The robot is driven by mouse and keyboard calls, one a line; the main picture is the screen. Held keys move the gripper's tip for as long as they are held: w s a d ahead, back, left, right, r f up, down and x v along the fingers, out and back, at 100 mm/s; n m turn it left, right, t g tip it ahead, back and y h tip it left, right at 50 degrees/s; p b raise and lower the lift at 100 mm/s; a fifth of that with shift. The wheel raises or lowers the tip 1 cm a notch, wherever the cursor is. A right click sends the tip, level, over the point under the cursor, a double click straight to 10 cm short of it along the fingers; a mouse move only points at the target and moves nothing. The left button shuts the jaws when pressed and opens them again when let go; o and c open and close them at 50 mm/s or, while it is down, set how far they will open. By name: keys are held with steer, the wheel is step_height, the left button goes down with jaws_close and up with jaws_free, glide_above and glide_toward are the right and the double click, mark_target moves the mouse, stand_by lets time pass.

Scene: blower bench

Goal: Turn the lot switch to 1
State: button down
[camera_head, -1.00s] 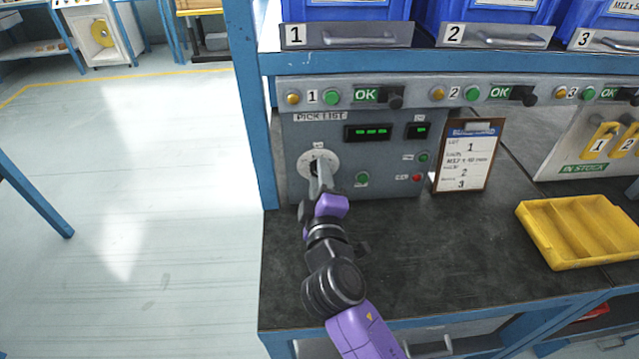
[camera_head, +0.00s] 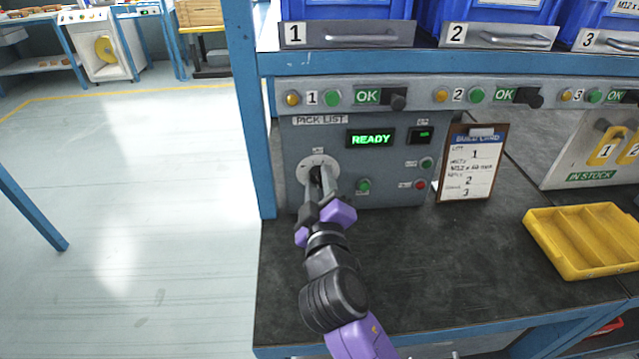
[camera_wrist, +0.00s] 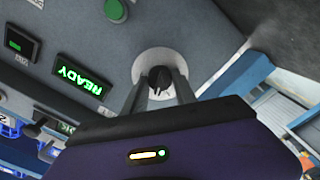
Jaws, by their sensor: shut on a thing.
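The lot switch is a dark knob on a round white dial (camera_head: 306,172) at the left of the grey pick-list panel (camera_head: 390,160). The knob (camera_wrist: 160,82) shows between the fingers in the wrist view, over its white dial (camera_wrist: 163,60). My gripper (camera_head: 318,182) is shut on the knob, one finger on each side. The fingers hide part of the dial in the head view, and its marks are too small to read. The green display (camera_head: 371,138) reads READY. The build card (camera_head: 471,165) to the right shows lot 1.
A green button (camera_head: 364,186) and a red button (camera_head: 420,185) sit right of the dial. A blue post (camera_head: 258,120) stands close on the left. A yellow tray (camera_head: 585,240) lies at the right. The dark bench middle is clear.

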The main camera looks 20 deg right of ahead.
steer(key=shift+f, duration=0.1)
steer(key=c, duration=1)
jaws_free()
steer(key=v, duration=0.8)
steer(key=shift+w, duration=0.1)
